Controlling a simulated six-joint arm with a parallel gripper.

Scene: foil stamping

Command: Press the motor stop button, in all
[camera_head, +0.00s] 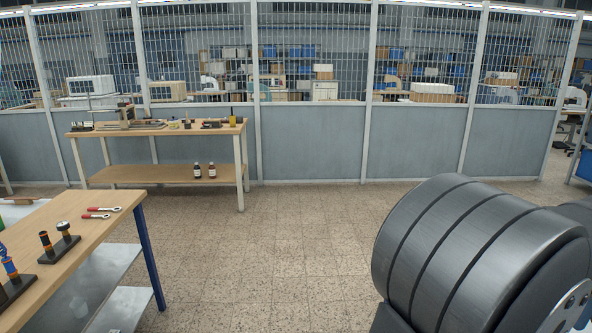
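No motor stop button can be made out in the head view. My gripper is not in view. A large dark grey ribbed cylindrical body, which looks like part of my own arm, fills the lower right and hides the floor behind it. A grey machine-like device (128,121) sits on the far wooden bench (165,173), too small to show any button on it.
A near wooden bench (88,226) with a blue leg stands at lower left. It holds two red-handled tools (97,212) and upright pieces in black holders (59,245). A mesh-and-panel fence (310,143) closes the back. The middle floor (290,235) is clear.

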